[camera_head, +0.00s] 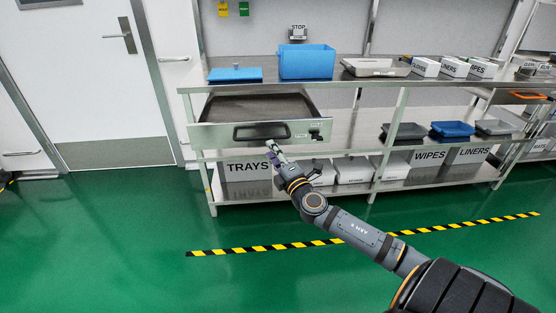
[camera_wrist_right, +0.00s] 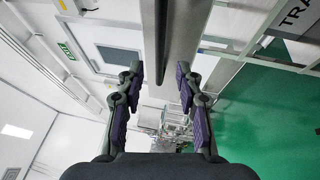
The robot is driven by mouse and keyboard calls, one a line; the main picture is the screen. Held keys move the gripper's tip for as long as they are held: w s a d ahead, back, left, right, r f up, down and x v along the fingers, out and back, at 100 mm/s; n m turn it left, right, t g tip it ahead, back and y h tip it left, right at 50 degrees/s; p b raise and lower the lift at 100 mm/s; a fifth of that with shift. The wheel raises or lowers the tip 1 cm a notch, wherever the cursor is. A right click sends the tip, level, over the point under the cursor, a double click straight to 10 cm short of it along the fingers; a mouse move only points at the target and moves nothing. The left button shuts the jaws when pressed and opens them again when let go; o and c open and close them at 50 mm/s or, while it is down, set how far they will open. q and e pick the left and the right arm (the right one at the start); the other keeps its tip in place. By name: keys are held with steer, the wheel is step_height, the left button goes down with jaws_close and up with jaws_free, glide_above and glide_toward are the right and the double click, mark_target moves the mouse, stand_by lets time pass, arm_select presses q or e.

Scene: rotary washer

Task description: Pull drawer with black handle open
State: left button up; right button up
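The drawer (camera_head: 212,135) is a steel drawer under the bench top at the left. It stands pulled out, with its dark inside showing from above. Its black handle (camera_head: 262,131) is a wide loop on the front panel. My right gripper (camera_head: 271,148) is just below the right part of the handle. In the right wrist view my right gripper (camera_wrist_right: 160,72) has its fingers apart. A dark bar, seemingly the handle (camera_wrist_right: 161,40), lies in line with the gap between them. I cannot tell whether they touch it. My left gripper is not in view.
A blue bin (camera_head: 306,62) and a flat blue tray (camera_head: 235,74) stand on the steel bench top. Several trays and labelled boxes, including TRAYS (camera_head: 248,168), sit on the lower shelves. The green floor before the bench is clear, with a striped line (camera_head: 265,247).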

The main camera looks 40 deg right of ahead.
steer(key=shift+v, duration=2.1)
